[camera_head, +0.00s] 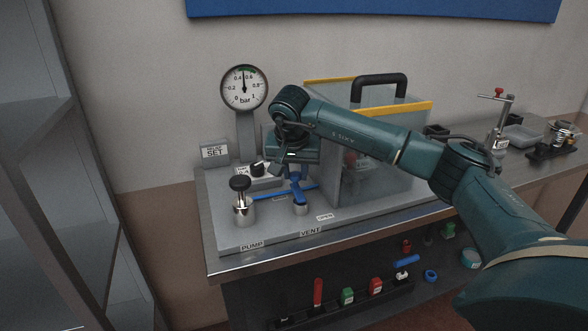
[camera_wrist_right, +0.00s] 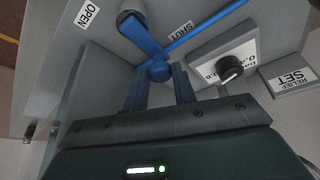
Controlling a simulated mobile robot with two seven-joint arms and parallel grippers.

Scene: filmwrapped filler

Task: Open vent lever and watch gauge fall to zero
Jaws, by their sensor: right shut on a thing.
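In the right wrist view, my right gripper (camera_wrist_right: 160,88) is shut on the lever's blue knob (camera_wrist_right: 158,70). The lever lies beside the SHUT label (camera_wrist_right: 180,30); the OPEN label (camera_wrist_right: 89,14) is apart from it. The gauge (camera_head: 244,90) reads in bar from 0 to 1. Its needle points nearly straight up, about 0.5. My left gripper is not in view.
A black-knobbed pump post (camera_head: 240,197) stands left of the lever. The RELIEF SET block (camera_wrist_right: 290,80) and its dark knob (camera_wrist_right: 230,68) are close by. A clear box (camera_head: 377,170) with yellow edges and a black handle stands right of the lever, partly behind my arm.

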